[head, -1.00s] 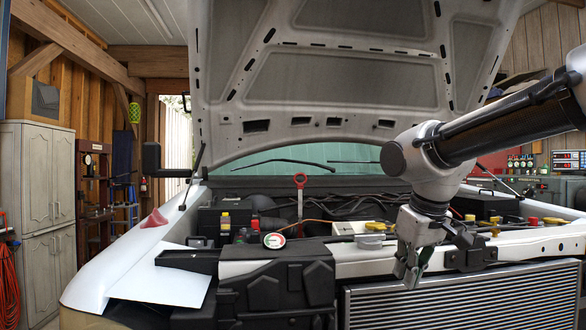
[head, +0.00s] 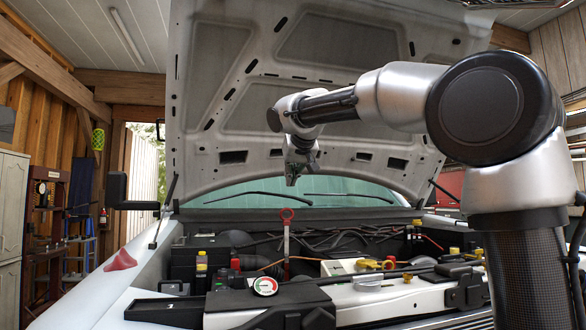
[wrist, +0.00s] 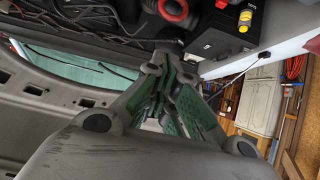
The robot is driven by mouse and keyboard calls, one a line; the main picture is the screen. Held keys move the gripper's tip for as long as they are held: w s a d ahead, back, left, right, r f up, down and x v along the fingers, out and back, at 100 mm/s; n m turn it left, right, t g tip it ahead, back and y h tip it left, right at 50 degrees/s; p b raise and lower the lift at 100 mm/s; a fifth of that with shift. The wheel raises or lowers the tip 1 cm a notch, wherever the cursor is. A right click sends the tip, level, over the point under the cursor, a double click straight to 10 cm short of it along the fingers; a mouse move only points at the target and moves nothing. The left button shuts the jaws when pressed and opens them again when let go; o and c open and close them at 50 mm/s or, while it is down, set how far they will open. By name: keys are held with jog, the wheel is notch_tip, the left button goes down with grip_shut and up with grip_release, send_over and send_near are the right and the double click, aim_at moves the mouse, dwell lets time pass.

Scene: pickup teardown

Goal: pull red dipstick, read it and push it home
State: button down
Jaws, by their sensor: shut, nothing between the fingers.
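The red dipstick (head: 287,215) stands upright in the engine bay in the head view. Its ring handle is at the top, with the shaft running down below; its lower end is hidden. My gripper (head: 291,179) is above the ring handle in the picture, in front of the windshield and under the raised hood, apart from the dipstick. In the wrist view my gripper (wrist: 168,62) has its fingers closed together with nothing between them. A thick red ring shows at the top edge of that view; I cannot tell whether it is the dipstick handle.
The raised hood (head: 335,75) hangs over the engine bay. A black battery box (head: 187,262) with a yellow-capped bottle stands left of the dipstick. A round gauge (head: 264,286) sits in front, and yellow caps (head: 378,264) lie to the right.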

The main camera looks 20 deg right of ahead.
jog(key=w+f, duration=0.3)
jog(key=f, duration=0.3)
jog(key=shift+w, duration=0.35)
